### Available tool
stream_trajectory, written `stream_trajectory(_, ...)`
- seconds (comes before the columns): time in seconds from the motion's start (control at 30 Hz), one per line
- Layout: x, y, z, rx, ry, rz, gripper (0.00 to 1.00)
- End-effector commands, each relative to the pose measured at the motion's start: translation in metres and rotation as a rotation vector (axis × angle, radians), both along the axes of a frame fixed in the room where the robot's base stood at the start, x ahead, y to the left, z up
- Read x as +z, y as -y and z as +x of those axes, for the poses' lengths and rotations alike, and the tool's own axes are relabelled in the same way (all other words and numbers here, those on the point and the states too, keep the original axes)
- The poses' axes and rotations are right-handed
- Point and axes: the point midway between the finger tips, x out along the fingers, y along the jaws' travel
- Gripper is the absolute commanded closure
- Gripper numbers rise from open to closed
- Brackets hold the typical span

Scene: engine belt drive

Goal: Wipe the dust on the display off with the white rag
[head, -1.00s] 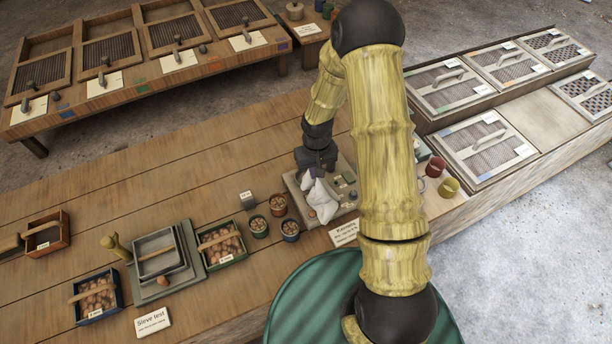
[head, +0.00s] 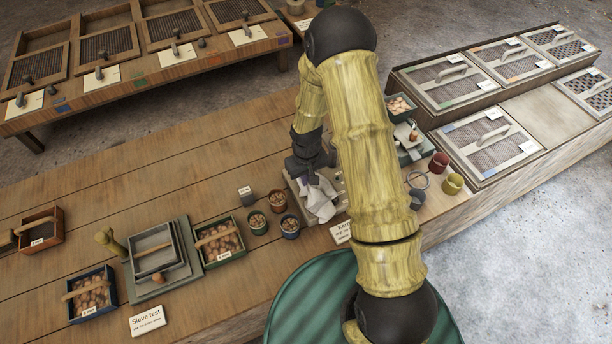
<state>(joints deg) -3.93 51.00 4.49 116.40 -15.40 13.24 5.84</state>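The white rag (head: 320,208) is bunched on the grey display board (head: 343,207) at the middle of the table, behind the small sign. My gripper (head: 313,178) is right above the rag, pointing down, and the rag's upper folds rise to its tips. It appears shut on the rag, though the fingers are small and dark. My arm hides the right part of the display. No dust can be made out at this size.
Small cups of kernels (head: 277,200) and a grey block (head: 245,195) stand left of the display. A red cup (head: 439,162), a yellow cup (head: 453,184) and a green tray (head: 412,150) stand right of my arm. The table's left rear is clear.

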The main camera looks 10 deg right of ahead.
Motion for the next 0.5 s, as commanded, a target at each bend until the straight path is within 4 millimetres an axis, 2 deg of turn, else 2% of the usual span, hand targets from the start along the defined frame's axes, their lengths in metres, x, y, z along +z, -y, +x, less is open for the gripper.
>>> stream_trajectory(0.03, -0.009, 0.000, 0.000, 0.001, 0.000, 0.000, 1.00)
stream_trajectory(0.5, -0.053, -0.001, 0.000, 0.002, 0.001, 0.000, 1.00)
